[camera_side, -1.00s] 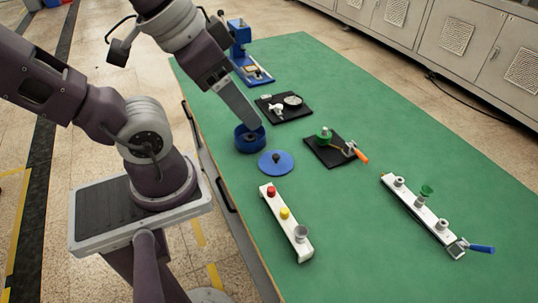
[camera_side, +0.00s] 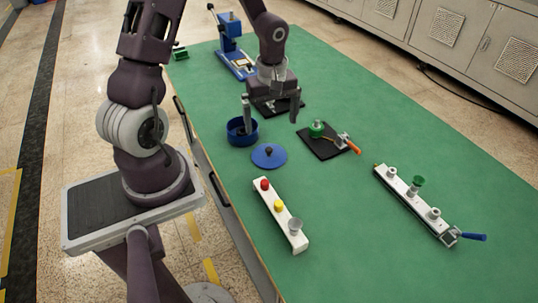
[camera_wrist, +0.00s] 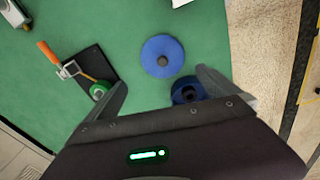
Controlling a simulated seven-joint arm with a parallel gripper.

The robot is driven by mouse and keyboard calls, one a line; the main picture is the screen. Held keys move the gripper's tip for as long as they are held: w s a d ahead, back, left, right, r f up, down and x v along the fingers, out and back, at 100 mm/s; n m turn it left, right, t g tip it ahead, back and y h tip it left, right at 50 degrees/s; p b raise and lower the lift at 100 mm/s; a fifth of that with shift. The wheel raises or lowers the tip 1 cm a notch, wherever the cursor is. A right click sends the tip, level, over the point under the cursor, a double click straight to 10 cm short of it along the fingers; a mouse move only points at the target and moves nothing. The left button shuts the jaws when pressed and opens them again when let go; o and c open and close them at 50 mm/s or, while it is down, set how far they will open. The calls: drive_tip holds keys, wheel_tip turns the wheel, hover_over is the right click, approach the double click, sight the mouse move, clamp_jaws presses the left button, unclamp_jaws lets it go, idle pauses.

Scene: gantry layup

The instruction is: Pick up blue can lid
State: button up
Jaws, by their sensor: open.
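The blue can lid (camera_side: 269,156) is a flat round disc with a dark knob at its centre. It lies on the green table beside the open blue can (camera_side: 242,131). In the wrist view the lid (camera_wrist: 162,56) is fully visible beyond the fingertips, with the can (camera_wrist: 186,91) close to it, partly hidden by a finger. My gripper (camera_side: 271,108) is open and empty, pointing down above the table. In the side view it is behind the lid, with one finger near the can. In the wrist view the fingers (camera_wrist: 160,85) are spread wide.
A black board (camera_side: 329,144) with a green piece and orange-handled clamp lies right of the lid. A white bar with red and yellow knobs (camera_side: 281,218) is in front. Another white fixture (camera_side: 410,200) stands right. A blue press (camera_side: 232,50) is at the back. Bare table lies between.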

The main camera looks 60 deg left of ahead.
sight(269, 148)
drive_tip(key=shift+n+h, duration=0.4)
drive_tip(key=shift+n, duration=0.5)
drive_tip(key=f, duration=1.1)
drive_tip(key=shift+s+a, duration=0.15)
drive_tip(key=shift+a, duration=0.15)
drive_tip(key=c, duration=1)
wheel_tip(269, 148, up, 9)
drive_tip(key=shift+a+r, duration=0.1)
drive_tip(key=s+a+r+n, duration=0.25)
drive_tip(key=a+n, duration=0.25)
drive_tip(key=a, duration=0.6)
drive_tip(key=shift+s+a+f, duration=0.1)
drive_tip(key=shift+s+f, duration=0.1)
drive_tip(key=shift+f, duration=1.45)
drive_tip(key=shift+s+a+f, duration=0.1)
drive_tip(key=shift+s+f, duration=0.05)
drive_tip(key=shift+f, duration=1.5)
